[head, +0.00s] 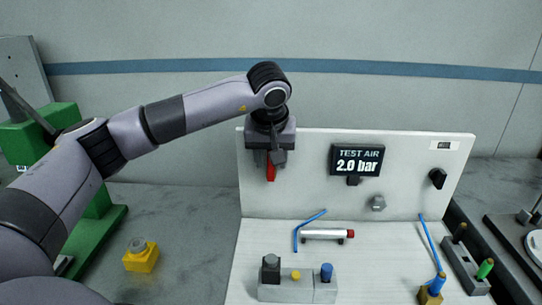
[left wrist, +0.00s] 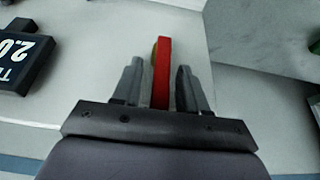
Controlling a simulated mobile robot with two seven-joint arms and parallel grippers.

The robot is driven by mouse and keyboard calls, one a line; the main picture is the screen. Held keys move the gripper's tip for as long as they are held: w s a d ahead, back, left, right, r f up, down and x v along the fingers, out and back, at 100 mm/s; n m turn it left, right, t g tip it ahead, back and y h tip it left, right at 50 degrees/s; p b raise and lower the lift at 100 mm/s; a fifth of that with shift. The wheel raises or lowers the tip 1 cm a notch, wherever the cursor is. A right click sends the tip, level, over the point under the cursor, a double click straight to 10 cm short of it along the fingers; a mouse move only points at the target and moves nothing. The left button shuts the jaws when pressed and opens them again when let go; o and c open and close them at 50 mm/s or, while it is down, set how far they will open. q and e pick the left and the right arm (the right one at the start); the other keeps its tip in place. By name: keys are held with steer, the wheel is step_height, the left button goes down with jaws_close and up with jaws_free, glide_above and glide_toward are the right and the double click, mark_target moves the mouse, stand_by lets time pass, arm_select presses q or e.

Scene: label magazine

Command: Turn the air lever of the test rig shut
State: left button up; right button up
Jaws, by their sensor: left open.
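The test rig (head: 310,180) is a white upright panel with a white base. A dark display (head: 357,160) on the panel reads "TEST AIR 2.0 bar". The red air lever (head: 270,170) is at the panel's left side and hangs downward below my left gripper (head: 277,158). In the left wrist view, the red lever (left wrist: 162,72) stands between the two grey fingers of my left gripper (left wrist: 157,82). The fingers are open, with a visible gap on each side of the lever. The lever's mount is mostly hidden by the gripper. My right gripper is not in view.
On the rig's base are a silver cylinder (head: 322,234) with blue tubing and a grey block (head: 300,288) with several fittings. A yellow block (head: 141,256) sits on the grey bench at left. A dark holder (head: 466,266) stands at right.

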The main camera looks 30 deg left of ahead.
arm_select(q)
jaws_close()
steer(key=shift+w+d+r+y+p, duration=0.15)
steer(key=shift+y+p, duration=0.15)
steer(key=shift+p, duration=0.3)
steer(key=shift+w+d+m+g+y+p, duration=0.15)
steer(key=shift+d+m+g+y+p, duration=0.2)
steer(key=shift+g+p, duration=0.2)
steer(key=shift+w+d+f+m+g+y, duration=0.3)
steer(key=shift+g+y, duration=0.25)
steer(key=shift+y, duration=0.55)
steer(key=shift+w+d+f+m+g+y, duration=0.1)
steer(key=shift+w+d+f+g+y, duration=0.3)
steer(key=shift+y, duration=0.65)
steer(key=shift+s+r, duration=0.1)
steer(key=shift+s, duration=0.1)
